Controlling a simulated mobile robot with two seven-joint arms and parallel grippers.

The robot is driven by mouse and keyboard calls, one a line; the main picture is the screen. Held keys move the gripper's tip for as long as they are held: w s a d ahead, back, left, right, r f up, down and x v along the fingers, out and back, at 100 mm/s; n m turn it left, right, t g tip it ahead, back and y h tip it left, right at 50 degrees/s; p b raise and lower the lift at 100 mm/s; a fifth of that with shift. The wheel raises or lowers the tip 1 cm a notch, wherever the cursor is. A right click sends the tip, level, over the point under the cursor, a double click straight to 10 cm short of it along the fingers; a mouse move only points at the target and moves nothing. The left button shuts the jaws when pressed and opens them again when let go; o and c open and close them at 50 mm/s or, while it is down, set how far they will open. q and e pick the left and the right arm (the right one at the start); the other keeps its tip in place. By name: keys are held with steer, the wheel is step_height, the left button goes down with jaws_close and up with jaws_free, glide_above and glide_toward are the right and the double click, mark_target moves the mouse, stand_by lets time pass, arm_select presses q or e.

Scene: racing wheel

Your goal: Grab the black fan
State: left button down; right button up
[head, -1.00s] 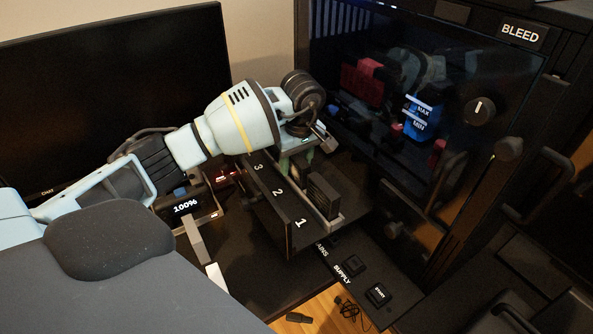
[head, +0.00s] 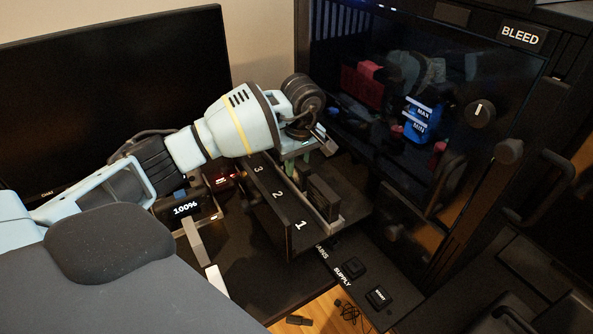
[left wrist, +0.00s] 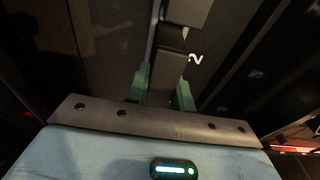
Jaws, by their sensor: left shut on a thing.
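A black rack (head: 275,205) with slots numbered 1, 2 and 3 stands in front of my left arm. My left gripper (head: 300,166) is over its middle, pointing down, partly hidden behind the wrist. In the left wrist view its green fingers (left wrist: 163,92) are shut on a dark block, which I take to be the black fan (left wrist: 167,70), beside the number 2. The fan still sits low at the rack. Another black finned block (head: 322,197) stands in slot 1, apart from the fingers. My right gripper does not show.
A large dark monitor (head: 100,100) stands behind my left arm. A black cabinet with a glass front (head: 350,45) and a BLEED label rises close on the right, with knobs and handles. A small 100% display (head: 186,208) and a SUPPLY button panel (head: 362,283) flank the rack.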

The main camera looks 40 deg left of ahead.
arm_select(q)
step_height(320, 180, up, 11)
steer(key=shift+f, duration=0.2)
stand_by(0.3)
